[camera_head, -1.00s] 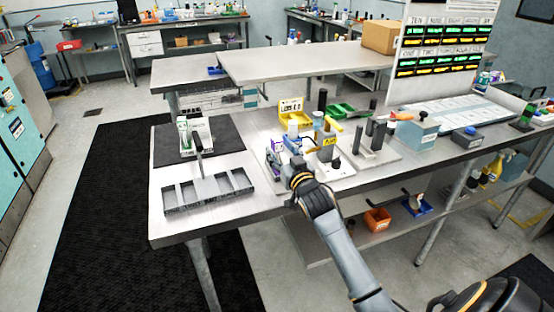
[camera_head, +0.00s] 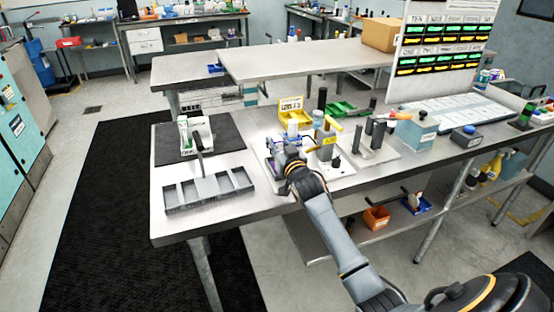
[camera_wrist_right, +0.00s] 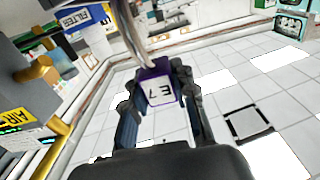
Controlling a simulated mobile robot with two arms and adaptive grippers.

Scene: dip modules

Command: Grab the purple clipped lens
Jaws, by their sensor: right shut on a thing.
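The purple clipped lens (camera_wrist_right: 161,88) shows in the right wrist view as a purple-framed piece with a white face marked like "E7". It sits between the two fingers of my right gripper (camera_wrist_right: 160,85), which is shut on it. A curved metal piece rises just behind the lens. In the head view my right gripper (camera_head: 287,160) is over the workbench, left of the yellow-labelled block, and its own wrist hides most of the lens. My left gripper is not in view.
A grey divided tray (camera_head: 208,190) with an upright handle stands left of the gripper. A yellow labelled bin (camera_head: 292,117) is behind it. A grey block with a yellow label (camera_head: 326,143) and several dark upright posts stand close on the right. A black mat (camera_head: 222,135) lies at the back left.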

